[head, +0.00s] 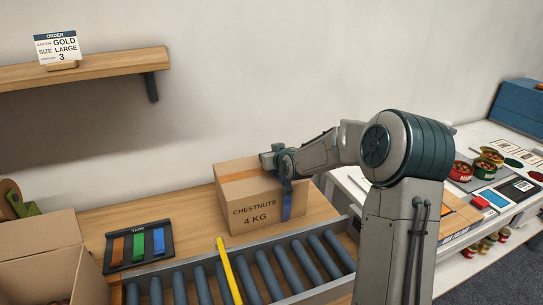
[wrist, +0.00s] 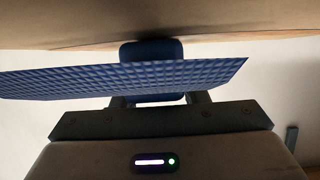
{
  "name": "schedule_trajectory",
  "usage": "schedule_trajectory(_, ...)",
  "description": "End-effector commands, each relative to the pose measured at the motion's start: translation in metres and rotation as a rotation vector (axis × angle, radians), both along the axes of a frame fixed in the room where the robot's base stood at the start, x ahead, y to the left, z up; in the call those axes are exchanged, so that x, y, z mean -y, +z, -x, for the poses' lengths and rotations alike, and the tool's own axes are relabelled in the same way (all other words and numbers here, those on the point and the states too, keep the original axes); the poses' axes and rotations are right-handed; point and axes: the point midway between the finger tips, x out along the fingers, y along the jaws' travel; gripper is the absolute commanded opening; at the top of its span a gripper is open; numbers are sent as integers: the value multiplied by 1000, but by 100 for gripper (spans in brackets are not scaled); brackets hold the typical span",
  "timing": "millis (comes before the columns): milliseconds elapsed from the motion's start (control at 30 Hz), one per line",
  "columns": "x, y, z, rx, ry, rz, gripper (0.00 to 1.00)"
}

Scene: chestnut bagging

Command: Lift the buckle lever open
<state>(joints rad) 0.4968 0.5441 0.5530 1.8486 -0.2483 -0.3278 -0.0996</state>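No buckle or lever can be made out in either view. A closed cardboard box (head: 262,212), marked CHESTNUTS 4 KG, stands on the wooden bench behind the roller conveyor. My gripper (head: 287,181) is at the box's right front top edge. A blue strip (head: 287,207) shows just below it against the box. In the wrist view a ribbed blue sheet (wrist: 130,78) crosses in front of my fingers, with a dark blue rounded block (wrist: 152,50) behind it. Cardboard (wrist: 60,35) fills the top. The sheet hides my fingertips, so whether they grip the block is unclear.
A roller conveyor (head: 264,276) with a yellow bar (head: 229,270) across it runs in front of the box. A tape rack (head: 139,245) with orange, green and blue strips lies left. An open carton (head: 45,275) stands front left. A white table (head: 495,140) with several cans is right.

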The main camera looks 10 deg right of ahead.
Motion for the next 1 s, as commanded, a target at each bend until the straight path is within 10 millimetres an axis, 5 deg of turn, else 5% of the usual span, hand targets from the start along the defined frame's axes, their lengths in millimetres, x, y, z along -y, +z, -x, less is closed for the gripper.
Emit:
schedule_trajectory(200, 0, 0, 0, 0, 0, -1, 37)
schedule_trajectory(333, 0, 0, 0, 0, 0, -1, 1)
schedule_trajectory(1000, -2, 20, -7, -206, 0, 40, 0)
